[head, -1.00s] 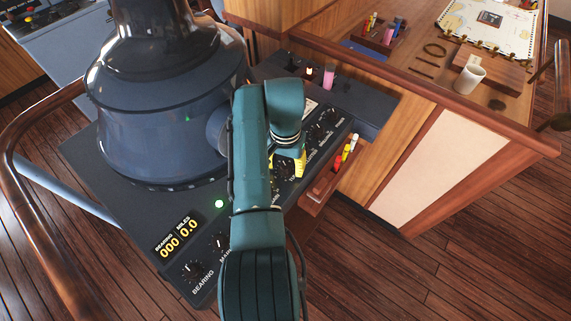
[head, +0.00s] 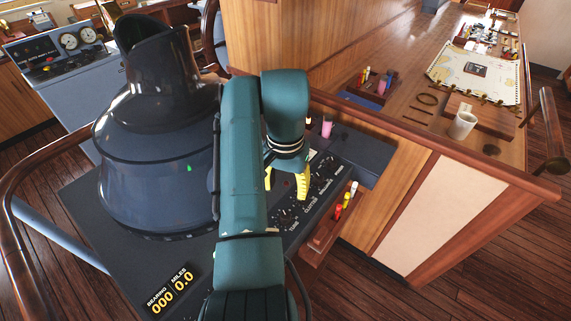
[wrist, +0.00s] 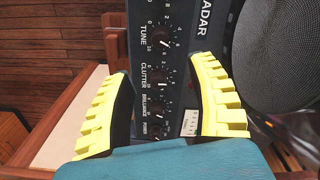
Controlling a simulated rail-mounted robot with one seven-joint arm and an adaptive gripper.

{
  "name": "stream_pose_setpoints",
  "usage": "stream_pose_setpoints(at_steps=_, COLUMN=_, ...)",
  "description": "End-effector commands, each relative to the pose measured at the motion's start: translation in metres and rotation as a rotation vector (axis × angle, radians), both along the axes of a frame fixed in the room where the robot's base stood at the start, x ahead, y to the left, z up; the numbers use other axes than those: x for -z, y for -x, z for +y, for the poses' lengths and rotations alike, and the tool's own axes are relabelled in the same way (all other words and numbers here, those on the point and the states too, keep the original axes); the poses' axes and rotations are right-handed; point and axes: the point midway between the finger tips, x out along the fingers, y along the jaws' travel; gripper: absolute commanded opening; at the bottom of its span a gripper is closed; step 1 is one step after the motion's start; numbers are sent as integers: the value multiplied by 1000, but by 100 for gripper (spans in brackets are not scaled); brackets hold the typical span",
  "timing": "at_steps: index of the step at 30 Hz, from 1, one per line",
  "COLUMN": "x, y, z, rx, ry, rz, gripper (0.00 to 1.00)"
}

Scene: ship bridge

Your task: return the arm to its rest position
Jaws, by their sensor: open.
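My gripper (head: 287,184) is above the radar console's knob panel in the head view, its yellow fingers partly hidden by my teal arm. In the wrist view my gripper (wrist: 160,100) is open and empty, with its yellow ridged fingers spread apart. Between them show the panel's knobs (wrist: 160,72), labelled Tune, Clutter, Brilliance and Power. In the head view the radar console (head: 90,235) with its dark hood (head: 165,130) stands to the left of my arm.
A small wooden tray (head: 322,238) with markers (head: 347,203) is fixed to the console's right side. A pink cylinder (head: 327,128) stands behind the gripper. A wooden chart table with a white mug (head: 462,125) and chart (head: 480,72) is at right. A handrail (head: 18,190) curves at left.

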Motion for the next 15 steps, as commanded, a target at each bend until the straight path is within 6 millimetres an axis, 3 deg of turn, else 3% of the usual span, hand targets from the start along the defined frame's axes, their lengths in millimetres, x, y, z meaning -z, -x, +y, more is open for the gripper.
stream_pose_setpoints(at_steps=5, x=0, y=0, z=0, rx=0, ry=0, rz=-2, gripper=58)
stream_pose_setpoints(at_steps=8, x=2, y=-12, z=-2, rx=-11, ry=-6, rz=-71, gripper=58)
stream_pose_setpoints(at_steps=11, x=0, y=-36, z=-6, rx=-34, ry=-14, rz=-231, gripper=58)
stream_pose_setpoints(at_steps=15, x=-17, y=-65, z=-15, rx=-81, ry=-9, rz=-530, gripper=58)
